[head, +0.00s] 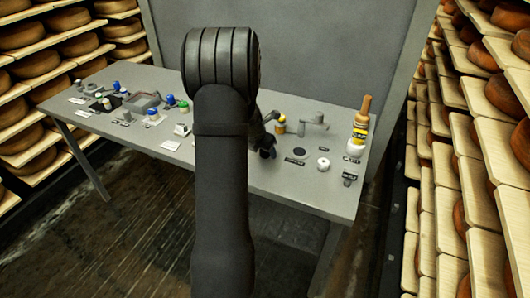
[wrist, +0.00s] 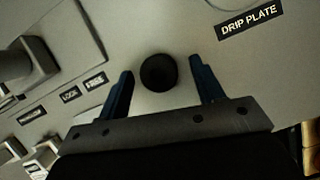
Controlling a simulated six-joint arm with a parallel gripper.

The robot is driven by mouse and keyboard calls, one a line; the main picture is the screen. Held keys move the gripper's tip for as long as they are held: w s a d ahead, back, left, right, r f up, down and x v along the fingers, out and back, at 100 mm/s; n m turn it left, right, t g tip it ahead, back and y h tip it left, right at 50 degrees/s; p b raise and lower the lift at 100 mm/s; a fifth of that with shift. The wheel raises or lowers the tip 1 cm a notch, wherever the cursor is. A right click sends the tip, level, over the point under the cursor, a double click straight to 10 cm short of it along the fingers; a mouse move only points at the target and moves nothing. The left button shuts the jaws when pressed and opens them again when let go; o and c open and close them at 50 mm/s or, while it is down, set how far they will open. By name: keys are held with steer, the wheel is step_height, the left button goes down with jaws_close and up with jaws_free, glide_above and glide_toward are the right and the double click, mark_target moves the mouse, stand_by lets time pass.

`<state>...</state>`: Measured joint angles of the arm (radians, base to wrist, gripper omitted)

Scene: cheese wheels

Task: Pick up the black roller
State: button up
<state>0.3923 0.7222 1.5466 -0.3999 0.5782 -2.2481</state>
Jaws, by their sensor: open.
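A round black object (wrist: 158,72), which looks like the black roller seen end-on, is on the grey table in the wrist view. My gripper (wrist: 161,66) is open, with one blue finger on each side of it and visible gaps between. I cannot tell how far above the table the fingertips are. In the head view my gripper (head: 267,150) is low over the right half of the table, and my arm hides much of the middle. I cannot make out the roller there.
The grey table (head: 330,195) holds a dark disc (head: 299,152), a white ring (head: 323,164), a metal crank (head: 314,122) and a wooden-handled brush (head: 362,120). A "DRIP PLATE" label (wrist: 249,19) is at upper right in the wrist view. Cheese shelves flank the table.

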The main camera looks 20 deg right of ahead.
steer(key=shift+c, duration=0.4)
steer(key=c, duration=1)
